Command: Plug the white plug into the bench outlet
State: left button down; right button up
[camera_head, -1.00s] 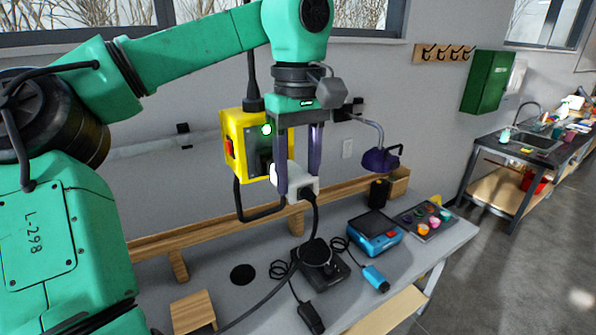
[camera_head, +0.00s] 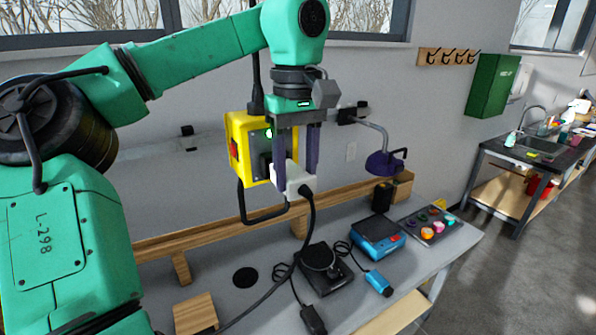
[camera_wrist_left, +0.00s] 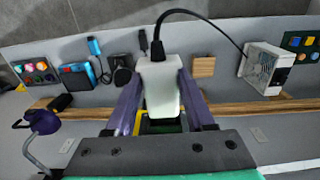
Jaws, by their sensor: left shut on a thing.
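My left gripper (camera_head: 295,165) is shut on the white plug (camera_head: 291,182), which has a black cord running down from it to the bench. In the left wrist view the plug (camera_wrist_left: 160,85) sits between the two purple fingers. The bench outlet is a yellow box (camera_head: 240,150) with a red switch, a green light and a dark front panel. The plug is right at the box's front panel and hides part of it. In the wrist view a bit of yellow and green shows beyond the plug. I cannot tell whether the plug's pins are in the socket. My right gripper is not in view.
A purple lamp (camera_head: 383,163) stands right of the gripper. A white fan-like unit (camera_wrist_left: 265,68) shows in the wrist view.

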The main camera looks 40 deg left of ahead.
pick_arm(q)
jog(key=shift+a, duration=0.2)
jog(key=shift+c, duration=0.9)
grip_release()
jog(key=shift+d, duration=0.15)
jog(key=shift+r, duration=0.1)
notch_tip(320, 180, up, 7)
jog(key=shift+d+r, duration=0.1)
jog(key=shift+r, duration=0.15)
